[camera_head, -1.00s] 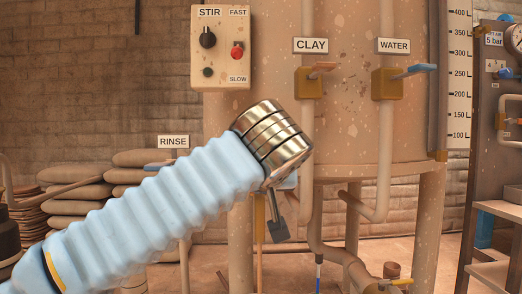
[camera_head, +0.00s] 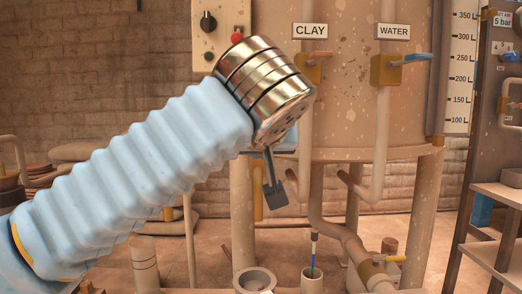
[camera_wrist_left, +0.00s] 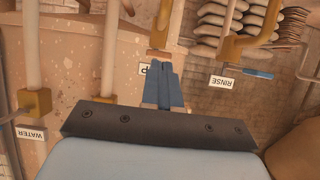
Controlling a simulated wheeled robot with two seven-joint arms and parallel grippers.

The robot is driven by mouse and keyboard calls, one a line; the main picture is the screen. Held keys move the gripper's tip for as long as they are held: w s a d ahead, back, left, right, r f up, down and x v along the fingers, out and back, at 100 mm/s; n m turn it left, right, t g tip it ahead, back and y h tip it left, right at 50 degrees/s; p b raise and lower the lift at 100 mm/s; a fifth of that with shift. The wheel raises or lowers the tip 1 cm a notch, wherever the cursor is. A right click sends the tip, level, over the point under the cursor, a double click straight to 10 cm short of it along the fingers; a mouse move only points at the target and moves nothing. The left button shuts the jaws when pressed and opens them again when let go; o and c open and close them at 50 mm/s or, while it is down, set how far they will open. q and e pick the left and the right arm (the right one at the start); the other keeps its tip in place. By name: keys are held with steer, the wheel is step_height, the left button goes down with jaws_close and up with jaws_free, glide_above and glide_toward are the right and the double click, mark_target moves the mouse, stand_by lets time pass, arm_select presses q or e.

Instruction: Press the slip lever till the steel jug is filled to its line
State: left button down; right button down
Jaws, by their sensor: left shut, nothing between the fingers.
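My left gripper's blue fingers (camera_wrist_left: 168,80) are closed together and empty in the left wrist view. They point toward a brass valve (camera_wrist_left: 160,37) and partly cover a white label ending in P. Whether they touch the lever there is unclear. In the head view the metal wrist rings (camera_head: 265,90) hide the fingers; a dark grey paddle-shaped part (camera_head: 274,190) hangs below them, beside a yellow upright piece (camera_head: 257,200). I cannot make out the slip lever itself or identify the steel jug. My right gripper is out of view.
CLAY (camera_head: 310,30) and WATER (camera_head: 392,31) labels mark valves on the tank (camera_head: 350,120). A pale round container (camera_head: 255,280) and a small pot with a blue-handled tool (camera_head: 313,270) stand low in front.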

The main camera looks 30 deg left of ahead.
arm_select(q)
steer(key=v, duration=0.5)
steer(key=shift+f, duration=0.15)
stand_by(0.3)
